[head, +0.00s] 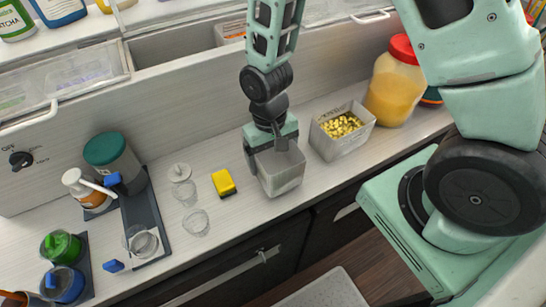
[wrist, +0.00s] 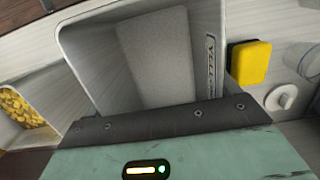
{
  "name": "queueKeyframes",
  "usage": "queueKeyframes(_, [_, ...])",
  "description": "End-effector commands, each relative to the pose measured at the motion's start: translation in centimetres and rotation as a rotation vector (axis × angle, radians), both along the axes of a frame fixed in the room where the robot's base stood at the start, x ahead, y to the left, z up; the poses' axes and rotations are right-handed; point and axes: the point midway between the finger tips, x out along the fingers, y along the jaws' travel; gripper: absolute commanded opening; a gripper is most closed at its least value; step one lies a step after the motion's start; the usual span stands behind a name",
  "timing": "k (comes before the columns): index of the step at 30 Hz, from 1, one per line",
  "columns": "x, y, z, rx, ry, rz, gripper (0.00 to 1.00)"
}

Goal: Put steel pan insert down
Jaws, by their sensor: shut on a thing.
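The steel pan insert (head: 281,174) is a grey, open-topped rectangular container, empty inside. In the head view it is at the middle of the counter, between a yellow sponge and another pan. My gripper (head: 268,150) is shut on its rim from above. In the wrist view the pan insert (wrist: 150,60) fills the middle, with its wall at my gripper's dark fingers (wrist: 160,122). The pan looks upright, at or just above the counter; I cannot tell whether its base touches.
A second pan (head: 326,146) with yellow pieces stands close on the right, before a red-lidded jar (head: 396,84). The yellow sponge (head: 223,183) and clear cups (head: 195,222) are on the left. The counter's front edge (head: 262,232) is close.

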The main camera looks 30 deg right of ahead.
Motion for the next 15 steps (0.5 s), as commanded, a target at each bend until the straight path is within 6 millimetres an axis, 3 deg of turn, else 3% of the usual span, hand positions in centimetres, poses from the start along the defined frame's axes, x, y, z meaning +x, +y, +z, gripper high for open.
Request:
queueKeyframes(5, [0.0, 0.0, -1.5, -0.001, 0.001, 0.0, 0.58])
queueKeyframes(15, [0.0, 0.0, -1.8, 0.0, -0.001, 0.0, 0.58])
